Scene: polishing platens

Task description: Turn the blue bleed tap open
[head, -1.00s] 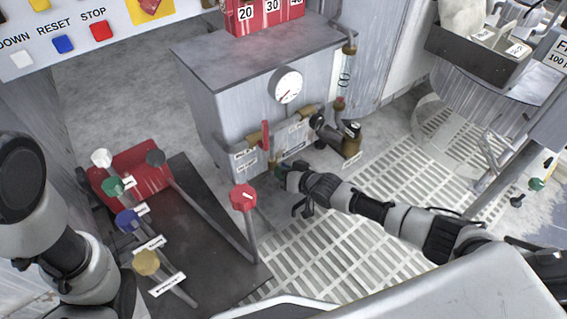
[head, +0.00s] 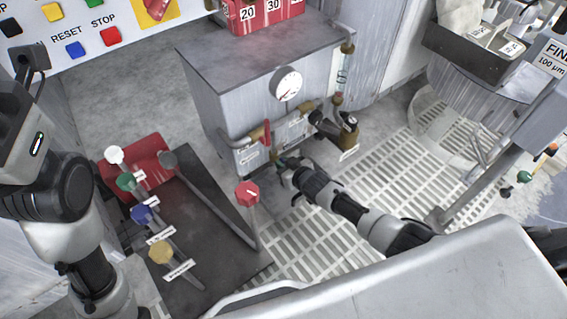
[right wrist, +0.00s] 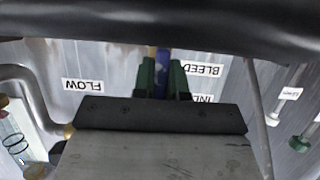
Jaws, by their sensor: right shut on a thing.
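The blue bleed tap (right wrist: 162,62) shows in the right wrist view as a narrow blue strip between the two green fingers of my right gripper (right wrist: 162,80). The fingers are shut on it, one on each side. A BLEED label (right wrist: 203,70) is just right of it. In the head view my right gripper (head: 281,163) reaches the low front of the grey cabinet (head: 235,115), and it hides the tap there. How far the tap is turned cannot be seen. My left arm stands at the left edge of the head view; its fingers do not show.
A red-handled valve (head: 267,132) and a gauge (head: 286,83) are on the cabinet front. A red knob (head: 247,194) on a post stands close left of my right arm. Coloured knobs stand on a dark plate (head: 215,235) at left.

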